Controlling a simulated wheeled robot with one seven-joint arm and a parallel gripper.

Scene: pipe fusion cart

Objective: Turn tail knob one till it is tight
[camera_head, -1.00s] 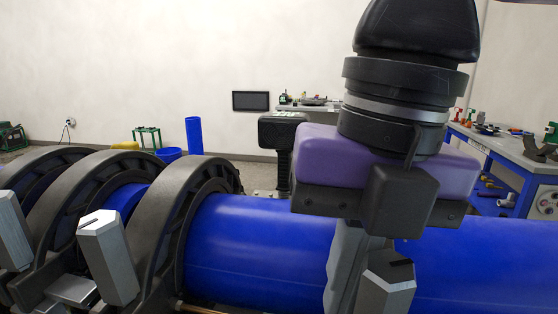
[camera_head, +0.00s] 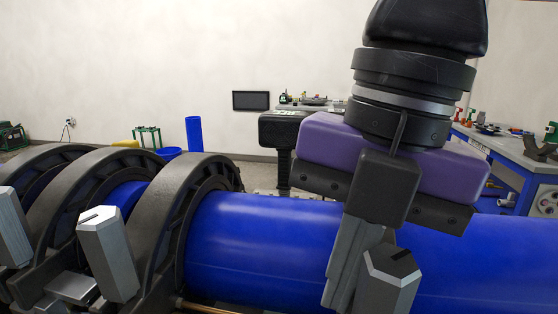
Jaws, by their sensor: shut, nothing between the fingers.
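My gripper (camera_head: 348,290) hangs from its purple and black body over the blue pipe, fingers pointing down. The grey fingers are shut and empty. A grey faceted knob (camera_head: 388,283) with a dark slot in its top stands at the lower right, just right of the fingers in the picture and partly overlapping them. I cannot tell whether they touch. Two similar grey knobs stand at the left, one in front of the middle clamp (camera_head: 109,258) and one at the picture's edge (camera_head: 12,228). No label shows which is tail knob one.
Dark ribbed clamp rings (camera_head: 164,225) fill the left. The large blue pipe (camera_head: 262,240) runs across to the right edge. A blue-legged workbench (camera_head: 515,150) with tools stands at the back right. A dark wall screen (camera_head: 250,100) hangs behind.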

